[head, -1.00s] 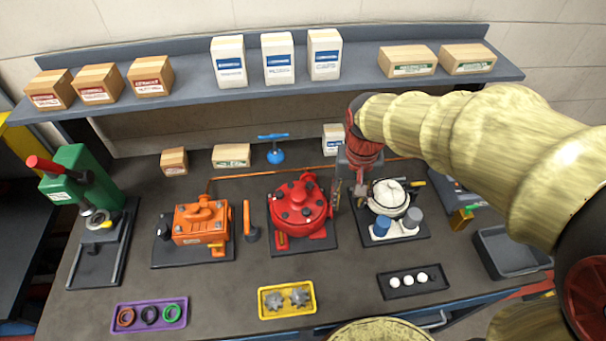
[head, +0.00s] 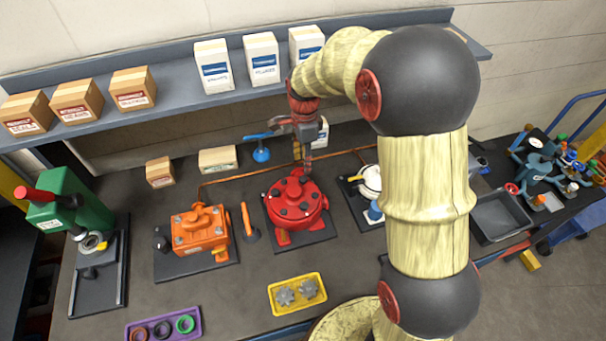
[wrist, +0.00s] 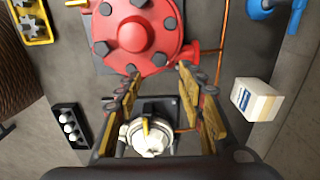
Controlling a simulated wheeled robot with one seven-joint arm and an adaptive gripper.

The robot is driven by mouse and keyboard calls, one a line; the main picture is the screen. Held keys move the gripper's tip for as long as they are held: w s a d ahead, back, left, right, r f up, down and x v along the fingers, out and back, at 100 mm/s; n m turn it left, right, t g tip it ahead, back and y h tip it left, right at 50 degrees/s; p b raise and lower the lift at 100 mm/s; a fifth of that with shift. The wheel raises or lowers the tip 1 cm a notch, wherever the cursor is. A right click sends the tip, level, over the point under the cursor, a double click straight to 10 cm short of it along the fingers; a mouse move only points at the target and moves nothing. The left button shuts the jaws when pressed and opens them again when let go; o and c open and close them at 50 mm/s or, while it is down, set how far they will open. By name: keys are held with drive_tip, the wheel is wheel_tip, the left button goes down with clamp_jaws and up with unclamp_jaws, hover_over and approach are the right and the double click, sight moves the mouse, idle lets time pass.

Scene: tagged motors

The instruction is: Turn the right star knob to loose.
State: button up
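My gripper (head: 303,160) hangs over the bench just behind and above the red round motor (head: 296,202). In the wrist view its two fingers (wrist: 163,88) are spread apart with nothing between them. The red motor (wrist: 140,28) has several dark knob-like or bolt heads on its top, just beyond the fingertips. The white unit (wrist: 150,138) with a yellow lever lies below, between the fingers. In the head view my arm partly hides this white unit (head: 370,180). Which part is the right star knob, and its setting, I cannot tell.
An orange motor (head: 199,230) stands left of the red one, with an orange-handled tool between. A yellow tray (head: 272,303) holds two grey star-shaped parts. A green press (head: 85,205) is far left. A grey bin (head: 500,225) is right. The shelf with boxes runs behind.

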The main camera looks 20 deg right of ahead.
sight(304, 178)
wheel_tip(304, 178, down, 8)
drive_tip(key=shift+r, duration=0.25)
drive_tip(key=shift+c, duration=0.2)
clamp_jaws()
idle(0.4)
